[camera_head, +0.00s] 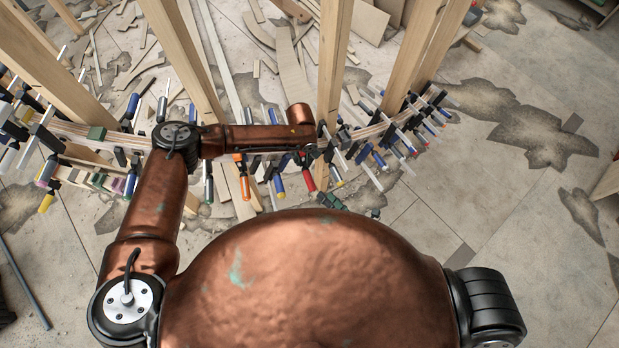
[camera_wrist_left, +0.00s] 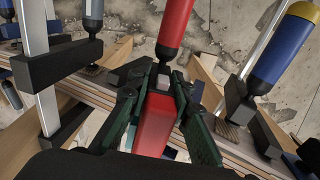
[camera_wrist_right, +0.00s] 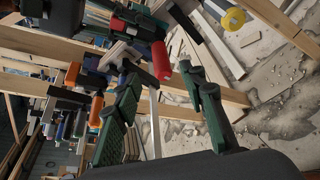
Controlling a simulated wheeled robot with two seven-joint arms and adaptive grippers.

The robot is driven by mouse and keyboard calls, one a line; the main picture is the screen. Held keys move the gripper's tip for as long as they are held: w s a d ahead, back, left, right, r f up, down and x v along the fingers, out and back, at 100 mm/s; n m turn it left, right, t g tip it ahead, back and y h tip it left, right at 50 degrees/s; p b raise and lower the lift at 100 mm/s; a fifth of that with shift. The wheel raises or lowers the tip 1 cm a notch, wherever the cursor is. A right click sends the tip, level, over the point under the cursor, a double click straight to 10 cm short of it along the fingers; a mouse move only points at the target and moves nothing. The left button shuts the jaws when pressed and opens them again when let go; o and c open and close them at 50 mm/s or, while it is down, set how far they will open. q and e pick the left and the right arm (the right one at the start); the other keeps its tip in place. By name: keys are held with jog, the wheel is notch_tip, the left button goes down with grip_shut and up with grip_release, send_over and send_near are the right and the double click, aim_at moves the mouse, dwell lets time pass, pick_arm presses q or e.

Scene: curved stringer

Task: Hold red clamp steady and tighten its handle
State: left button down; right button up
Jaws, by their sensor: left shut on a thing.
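The red clamp (camera_wrist_left: 155,122) sits on the curved wooden stringer, its red handle (camera_wrist_left: 174,22) pointing away in the left wrist view. The handle shows in the head view (camera_head: 308,179) below the end of my left arm. My left gripper (camera_wrist_left: 160,88) is shut on the clamp's red body, with a green finger on each side. In the right wrist view the red handle (camera_wrist_right: 162,61) lies ahead of my right gripper (camera_wrist_right: 168,88). The right fingers are spread and empty, apart from the handle. I cannot make out the right gripper clearly in the head view.
The laminated stringer (camera_wrist_left: 238,150) curves across the scene with several other clamps close on both sides. A blue-and-yellow clamp handle (camera_wrist_left: 283,48) stands near my left gripper. Upright wooden posts (camera_head: 333,60) rise behind. The concrete floor at right (camera_head: 500,180) is mostly clear.

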aim_at(309, 179)
jog(key=x, duration=1.2)
jog(key=shift+c, duration=0.4)
grip_shut()
